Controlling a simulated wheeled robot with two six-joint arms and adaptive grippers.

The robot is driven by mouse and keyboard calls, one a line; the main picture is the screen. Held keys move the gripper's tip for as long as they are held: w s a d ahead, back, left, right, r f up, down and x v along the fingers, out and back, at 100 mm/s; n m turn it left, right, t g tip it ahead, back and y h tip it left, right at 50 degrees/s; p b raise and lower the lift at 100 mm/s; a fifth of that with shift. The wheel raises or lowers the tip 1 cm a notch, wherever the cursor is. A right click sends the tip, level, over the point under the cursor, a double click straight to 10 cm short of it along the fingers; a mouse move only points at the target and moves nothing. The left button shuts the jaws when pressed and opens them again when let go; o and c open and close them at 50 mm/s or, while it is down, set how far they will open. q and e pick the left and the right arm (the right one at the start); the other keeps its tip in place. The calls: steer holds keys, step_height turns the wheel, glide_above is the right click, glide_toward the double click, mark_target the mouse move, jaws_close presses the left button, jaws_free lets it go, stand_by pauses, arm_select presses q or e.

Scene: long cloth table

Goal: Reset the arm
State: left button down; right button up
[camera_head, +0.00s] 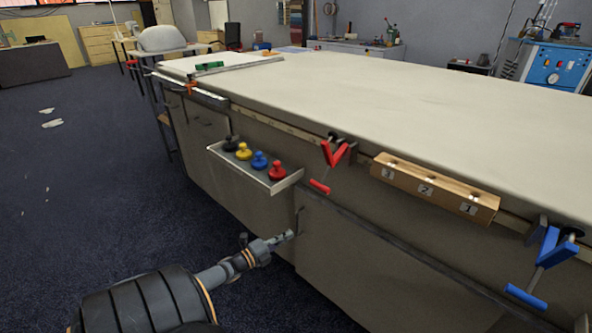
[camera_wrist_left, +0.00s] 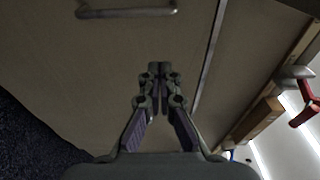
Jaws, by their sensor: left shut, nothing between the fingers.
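My left gripper (camera_head: 284,238) comes in from the lower left in the head view, in front of the cabinet side of the long table (camera_head: 400,95). It is below the small shelf and close to a cabinet handle. In the left wrist view my left gripper (camera_wrist_left: 155,72) has its fingers together, with nothing between them. The cabinet front (camera_wrist_left: 110,55) fills most of that view, with a metal handle (camera_wrist_left: 127,11) at the top. My right gripper is in neither view.
A shelf (camera_head: 229,165) on the table's side holds black, yellow, blue and red knobbed pieces (camera_head: 260,161). A red clamp (camera_head: 327,163), a numbered wooden block (camera_head: 435,188) and a blue clamp (camera_head: 543,262) are along the edge. Floor (camera_head: 80,210) at left is mostly free.

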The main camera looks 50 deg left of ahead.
arm_select(q)
steer(key=shift+s, duration=0.55)
